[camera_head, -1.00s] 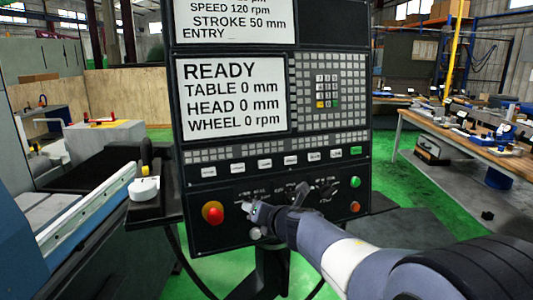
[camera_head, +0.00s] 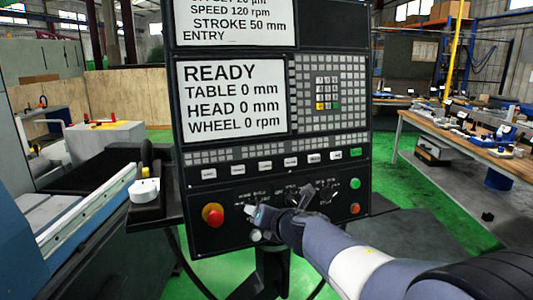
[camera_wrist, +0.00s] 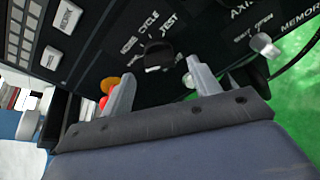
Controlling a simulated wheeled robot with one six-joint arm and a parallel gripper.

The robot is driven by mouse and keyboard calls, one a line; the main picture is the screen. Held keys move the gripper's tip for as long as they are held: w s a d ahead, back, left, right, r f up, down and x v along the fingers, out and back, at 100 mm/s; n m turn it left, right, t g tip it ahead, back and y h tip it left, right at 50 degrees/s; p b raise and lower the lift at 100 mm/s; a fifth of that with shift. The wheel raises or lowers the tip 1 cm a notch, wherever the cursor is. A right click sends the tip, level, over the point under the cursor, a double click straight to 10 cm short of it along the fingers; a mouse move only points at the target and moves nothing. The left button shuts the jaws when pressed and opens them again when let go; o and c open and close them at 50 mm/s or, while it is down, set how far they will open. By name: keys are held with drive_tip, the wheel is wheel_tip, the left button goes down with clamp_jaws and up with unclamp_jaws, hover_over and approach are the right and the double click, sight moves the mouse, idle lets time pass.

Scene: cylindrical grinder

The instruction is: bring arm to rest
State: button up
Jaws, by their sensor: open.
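My gripper (camera_head: 254,210) is in front of the lower part of the grinder's control panel (camera_head: 228,186), right of the red emergency button (camera_head: 213,214). In the wrist view my gripper (camera_wrist: 160,72) has its two grey fingers apart, with nothing held between them. A black selector knob (camera_wrist: 158,55) shows in the gap, beside labels that include CYCLE and TEST. I cannot tell whether the fingers touch the panel. My arm reaches in from the lower right.
The screen (camera_head: 230,100) reads READY, with table, head and wheel at 0. Green (camera_head: 355,183) and orange (camera_head: 355,208) buttons are at the panel's right. A white-topped handwheel (camera_head: 144,190) is at left. A workbench (camera_head: 470,145) stands right; green floor lies between.

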drive_tip(key=p+v, duration=0.1)
drive_tip(key=v, duration=0.6)
drive_tip(key=w+a+f+m+t+y+b, duration=0.2)
drive_tip(key=w+m, duration=0.6)
drive_tip(key=m, duration=1.2)
wheel_tip(320, 180, down, 2)
drive_tip(key=a+b, duration=0.2)
drive_tip(key=b, duration=0.1)
drive_tip(key=shift+w+a+m+t, duration=0.15)
drive_tip(key=shift+w+m+t, duration=0.25)
drive_tip(key=shift+f, duration=0.1)
